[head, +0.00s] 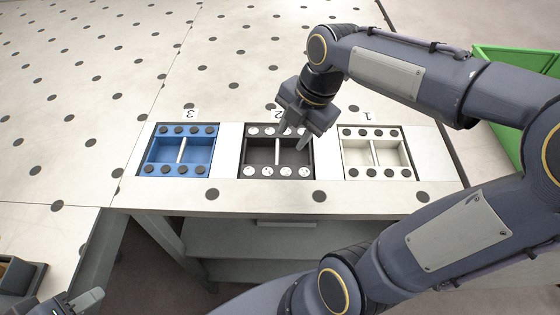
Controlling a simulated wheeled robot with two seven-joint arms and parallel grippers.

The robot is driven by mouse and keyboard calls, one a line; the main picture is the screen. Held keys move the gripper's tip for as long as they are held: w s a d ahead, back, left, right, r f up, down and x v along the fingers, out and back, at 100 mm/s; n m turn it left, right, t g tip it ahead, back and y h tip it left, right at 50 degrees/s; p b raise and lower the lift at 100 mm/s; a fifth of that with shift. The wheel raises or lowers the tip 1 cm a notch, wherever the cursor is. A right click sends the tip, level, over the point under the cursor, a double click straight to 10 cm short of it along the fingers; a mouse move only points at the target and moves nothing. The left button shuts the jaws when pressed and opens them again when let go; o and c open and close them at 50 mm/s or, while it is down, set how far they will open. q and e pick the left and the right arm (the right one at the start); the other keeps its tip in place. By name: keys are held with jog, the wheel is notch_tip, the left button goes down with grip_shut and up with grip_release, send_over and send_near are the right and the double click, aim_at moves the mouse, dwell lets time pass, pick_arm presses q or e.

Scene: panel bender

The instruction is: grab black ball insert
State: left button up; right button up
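The black insert (260,171) sits in the middle slot of the table edge, by the label 2. It has white round caps in rows along its far and near sides and a light upright divider (277,152) in its middle. My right gripper (290,146) hangs over the insert's far right part, fingers pointing down and apart, with nothing seen between them. It covers some far caps and part of the label. I cannot tell whether the fingertips touch the insert. My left gripper (76,301) is only partly visible at the bottom left corner, away from the inserts.
A blue insert (167,170) with dark caps sits left, by label 3. A white insert (356,158) with dark caps sits right, by label 1. The table (130,75) behind has dark dots and is clear. A green bin (508,100) stands at the right.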

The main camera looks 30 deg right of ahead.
aim_at(278, 150)
jog(key=w+f+n, duration=0.1)
jog(key=f+n, duration=0.1)
jog(key=f, duration=0.1)
jog(key=w+f+n, duration=0.2)
jog(key=f+n, duration=0.1)
jog(key=f, duration=0.1)
jog(key=w+f+n+g, duration=0.1)
jog(key=w+f+n, duration=0.1)
jog(key=f+n, duration=0.1)
jog(key=shift+w+a+f+b, duration=0.2)
jog(key=shift+a+b, duration=0.1)
jog(key=shift+b, duration=0.1)
jog(key=shift+r, duration=0.1)
grip_shut()
